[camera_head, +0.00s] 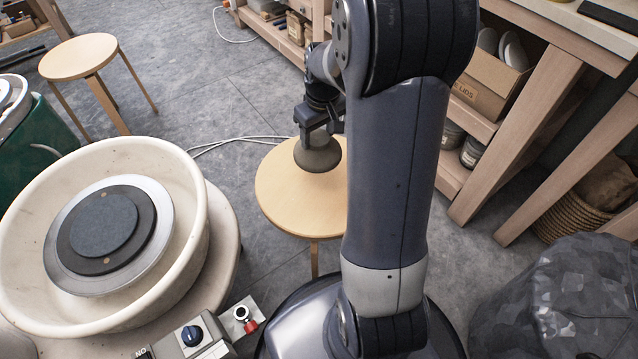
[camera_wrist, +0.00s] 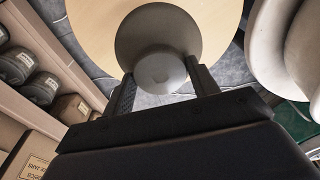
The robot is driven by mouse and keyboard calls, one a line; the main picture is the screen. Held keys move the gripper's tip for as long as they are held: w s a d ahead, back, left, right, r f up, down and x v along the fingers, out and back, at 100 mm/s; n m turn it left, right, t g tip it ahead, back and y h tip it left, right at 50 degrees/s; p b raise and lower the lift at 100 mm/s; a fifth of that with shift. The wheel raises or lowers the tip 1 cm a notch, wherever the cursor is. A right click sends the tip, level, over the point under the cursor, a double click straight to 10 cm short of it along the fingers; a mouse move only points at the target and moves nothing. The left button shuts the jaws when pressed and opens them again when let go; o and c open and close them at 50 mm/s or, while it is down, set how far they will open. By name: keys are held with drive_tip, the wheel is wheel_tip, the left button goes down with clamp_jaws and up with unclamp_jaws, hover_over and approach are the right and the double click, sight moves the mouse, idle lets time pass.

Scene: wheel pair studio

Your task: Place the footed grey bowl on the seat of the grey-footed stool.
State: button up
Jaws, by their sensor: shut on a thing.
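My gripper (camera_head: 319,130) is shut on the footed grey bowl (camera_head: 318,156), with its fingers on either side of the foot. In the wrist view the bowl (camera_wrist: 150,28) has its small round foot toward the camera and its wide part beyond, so it looks upside down. The bowl is over the round pale wood seat of a stool (camera_head: 285,205), near its far right part; I cannot tell whether it touches. This seat also shows in the wrist view (camera_wrist: 92,22). A second, similar stool (camera_head: 78,56) stands at the far left. I cannot make out grey feet on either stool.
A potter's wheel with a cream basin (camera_head: 185,240) stands left of the near stool. Wooden shelving (camera_head: 535,110) with a box of lids is at the right. A dark covered bundle (camera_head: 560,305) is at the lower right. A white cable (camera_head: 225,142) lies on the floor.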

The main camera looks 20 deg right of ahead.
drive_tip(key=shift+d+f, duration=0.2)
drive_tip(key=shift+f, duration=0.3)
wheel_tip(320, 180, down, 9)
drive_tip(key=b, duration=0.3)
drive_tip(key=shift+b, duration=0.35)
drive_tip(key=shift+f, duration=0.15)
drive_tip(key=shift+f, duration=0.15)
drive_tip(key=o, duration=1.3)
drive_tip(key=shift+o, duration=0.2)
drive_tip(key=r+p, duration=0.1)
drive_tip(key=r, duration=0.3)
drive_tip(key=s+r+p, duration=0.1)
drive_tip(key=r, duration=0.3)
drive_tip(key=r+p, duration=0.2)
drive_tip(key=r, duration=0.2)
drive_tip(key=shift+s+d+r, duration=0.1)
drive_tip(key=shift+s+r, duration=0.1)
drive_tip(key=shift+s, duration=0.1)
